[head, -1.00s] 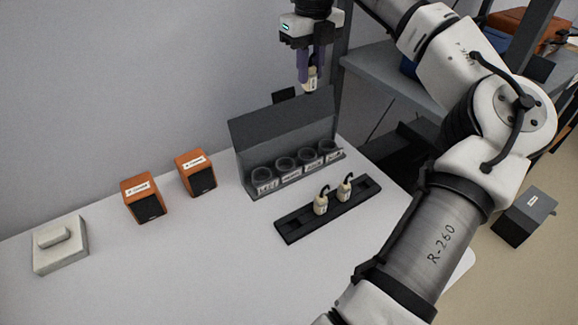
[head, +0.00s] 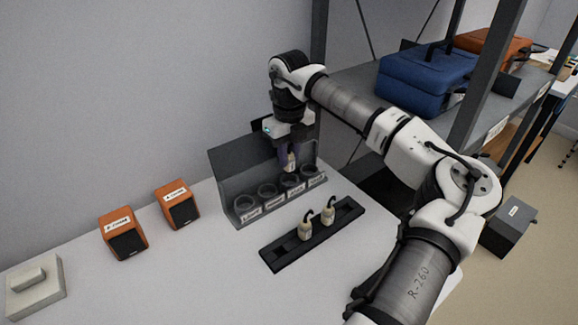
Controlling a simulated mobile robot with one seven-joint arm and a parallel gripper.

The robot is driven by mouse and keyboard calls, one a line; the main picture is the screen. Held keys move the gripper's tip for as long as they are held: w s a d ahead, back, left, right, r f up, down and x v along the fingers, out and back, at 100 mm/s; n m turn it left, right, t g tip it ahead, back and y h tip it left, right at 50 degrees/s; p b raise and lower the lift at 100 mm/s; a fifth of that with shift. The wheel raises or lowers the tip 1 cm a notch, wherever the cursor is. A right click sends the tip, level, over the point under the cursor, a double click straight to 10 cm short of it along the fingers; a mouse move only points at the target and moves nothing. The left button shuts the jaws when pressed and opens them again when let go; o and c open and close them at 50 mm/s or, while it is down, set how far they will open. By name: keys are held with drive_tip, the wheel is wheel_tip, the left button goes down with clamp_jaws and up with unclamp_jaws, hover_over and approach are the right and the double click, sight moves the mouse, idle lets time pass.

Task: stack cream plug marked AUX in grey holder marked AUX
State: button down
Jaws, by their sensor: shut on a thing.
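My gripper (head: 290,156) is shut on a cream plug (head: 291,165) with a small label, too small to read. The plug hangs upright over the grey holders, just above the third one from the left (head: 291,182); I cannot tell whether it touches that holder or sits partly in it. Several round grey holders with white labels stand in a row on a dark grey stand with a tall back panel (head: 232,172). I cannot surely read which label says AUX. Two more cream plugs, one nearer (head: 305,230) and one farther (head: 328,214), stand in a black slotted rack (head: 275,256).
Two orange speakers with labels, one left (head: 122,236) and one right (head: 177,204), stand left of the stand. A pale block (head: 35,287) lies at the table's left. The white table (head: 190,280) is clear in front. A shelf with a blue case (head: 425,80) is at right.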

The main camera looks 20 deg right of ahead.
sight(289, 165)
drive_tip(key=shift+f, duration=2.1)
drive_tip(key=shift+f, duration=0.35)
drive_tip(key=c, duration=1.3)
unclamp_jaws()
drive_tip(key=shift+o, duration=0.2)
drive_tip(key=shift+r, duration=0.6)
wheel_tip(289, 165, up, 12)
drive_tip(key=shift+f, duration=0.2)
